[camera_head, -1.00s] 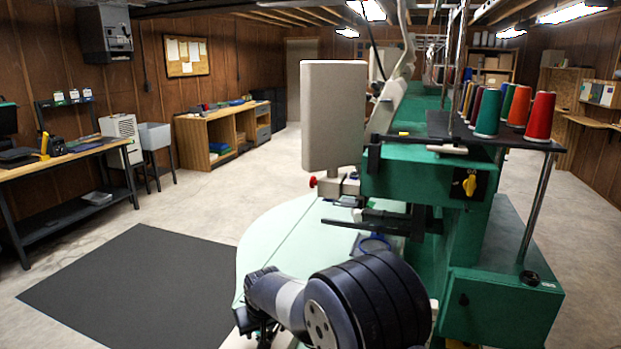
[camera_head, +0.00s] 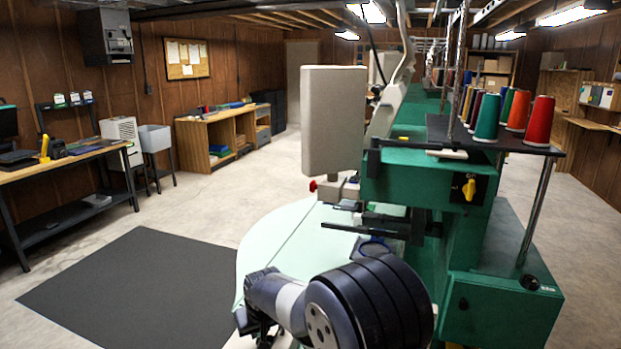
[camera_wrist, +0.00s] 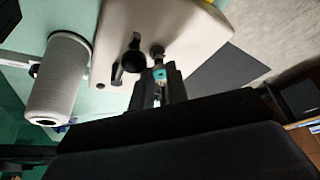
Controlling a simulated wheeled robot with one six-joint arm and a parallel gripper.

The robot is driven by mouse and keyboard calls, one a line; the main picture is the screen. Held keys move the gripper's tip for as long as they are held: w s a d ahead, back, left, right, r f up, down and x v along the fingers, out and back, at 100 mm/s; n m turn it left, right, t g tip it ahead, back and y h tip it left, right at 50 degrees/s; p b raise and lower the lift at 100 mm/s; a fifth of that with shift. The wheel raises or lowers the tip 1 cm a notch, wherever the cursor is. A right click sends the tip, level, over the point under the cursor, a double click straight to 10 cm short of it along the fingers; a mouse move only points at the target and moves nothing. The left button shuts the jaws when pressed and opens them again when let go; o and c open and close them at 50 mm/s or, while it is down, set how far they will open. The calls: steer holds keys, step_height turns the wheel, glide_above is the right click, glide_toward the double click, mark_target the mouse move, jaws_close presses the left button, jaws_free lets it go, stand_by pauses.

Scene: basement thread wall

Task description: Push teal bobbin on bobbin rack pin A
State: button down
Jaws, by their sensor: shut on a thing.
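The teal bobbin (camera_wrist: 159,74) shows as a small teal patch at the tips of my gripper (camera_wrist: 161,84) in the wrist view. The dark fingers are shut on it. Just beyond it is a small dark, pin-like post (camera_wrist: 156,51) near a beige panel (camera_wrist: 165,22). I cannot tell whether the bobbin touches the post, or whether this is pin A. A black round knob (camera_wrist: 132,61) stands close to the left of the fingers. In the head view my arm hides the bobbin, and no rack pins can be made out.
A grey-white cylinder (camera_wrist: 60,78) stands left of the fingers. The green embroidery machine (camera_head: 430,185) with thread cones (camera_head: 487,115) and its pale green table (camera_head: 275,235) fill the centre and right. A dark mat (camera_head: 130,290) lies on open floor at left.

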steer(key=shift+r+p, duration=0.7)
steer(key=shift+r, duration=0.55)
stand_by(0.4)
